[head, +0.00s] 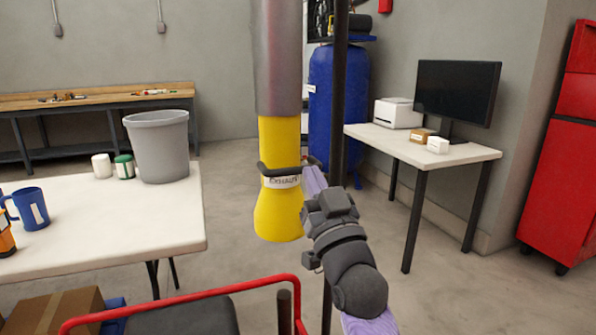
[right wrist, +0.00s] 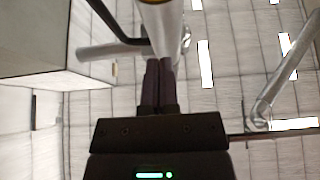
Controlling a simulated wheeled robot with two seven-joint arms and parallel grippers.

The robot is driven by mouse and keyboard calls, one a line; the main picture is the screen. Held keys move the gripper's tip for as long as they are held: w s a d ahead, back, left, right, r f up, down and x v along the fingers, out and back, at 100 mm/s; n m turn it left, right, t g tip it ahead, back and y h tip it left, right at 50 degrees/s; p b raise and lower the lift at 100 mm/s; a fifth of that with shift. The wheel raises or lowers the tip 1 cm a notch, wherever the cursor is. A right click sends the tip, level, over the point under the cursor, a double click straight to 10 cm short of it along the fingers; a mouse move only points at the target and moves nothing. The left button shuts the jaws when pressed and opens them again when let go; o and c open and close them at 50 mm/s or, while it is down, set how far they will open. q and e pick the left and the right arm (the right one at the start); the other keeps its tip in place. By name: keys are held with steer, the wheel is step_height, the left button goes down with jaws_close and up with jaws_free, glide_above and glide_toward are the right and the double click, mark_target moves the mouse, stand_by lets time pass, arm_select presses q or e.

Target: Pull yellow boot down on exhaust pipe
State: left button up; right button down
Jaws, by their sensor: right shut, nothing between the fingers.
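The yellow boot (head: 279,215) hangs from the grey exhaust pipe (head: 278,60), with a flared lower end and a label reading "EXHAUST". A dark curved handle (head: 263,170) wraps the boot just above the label. My right gripper (head: 313,178) is close by the boot's right side, near handle height. Its fingers are shut with nothing between them; I cannot tell whether they touch the boot or handle. In the right wrist view the shut fingers (right wrist: 158,68) point up toward a pale round cylinder (right wrist: 165,25), with a dark curved bar beside it. My left gripper is not in view.
A white table (head: 130,225) with a grey bin (head: 158,145) and blue mug (head: 31,208) stands left. A dark vertical pole (head: 340,80) is right of the pipe. A red rail (head: 180,297) crosses below. A desk (head: 420,150) and red cabinet (head: 565,160) are right.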

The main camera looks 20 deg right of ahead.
mark_target(298, 168)
steer(key=w+b, duration=0.1)
steer(key=w, duration=0.1)
steer(key=w+b, duration=0.3)
steer(key=w, duration=0.2)
steer(key=shift+a+f, duration=0.1)
steer(key=shift+f, duration=0.25)
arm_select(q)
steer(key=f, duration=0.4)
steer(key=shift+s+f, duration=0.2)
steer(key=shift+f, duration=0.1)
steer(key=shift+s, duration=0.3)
